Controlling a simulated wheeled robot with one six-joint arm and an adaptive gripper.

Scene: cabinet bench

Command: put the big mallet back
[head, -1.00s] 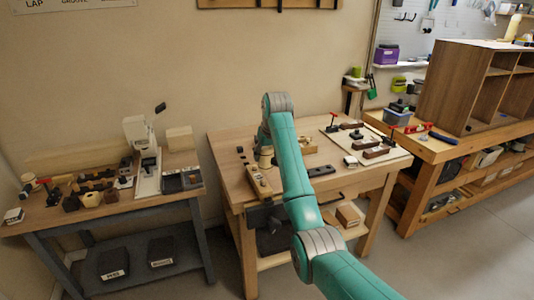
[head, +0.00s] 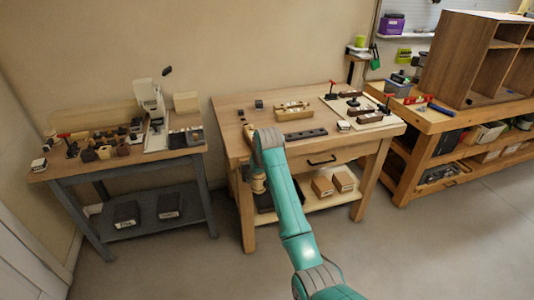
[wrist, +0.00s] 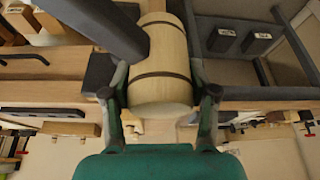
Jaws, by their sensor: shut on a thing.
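The big mallet's pale wooden head (wrist: 162,60), a cylinder with dark bands, is between the two fingers of my gripper (wrist: 160,98) in the wrist view. My gripper is shut on it. In the head view the mallet (head: 258,183) shows as a small pale cylinder beside my gripper (head: 249,168), off the left front corner of the middle workbench (head: 232,118).
A left bench (head: 60,168) is crowded with small tools and a white upright machine (head: 153,108). The middle workbench holds a wooden tray (head: 292,111), a dark strip with holes (head: 305,134) and a board with clamps. An open wooden cabinet (head: 462,60) stands right. The floor in front is clear.

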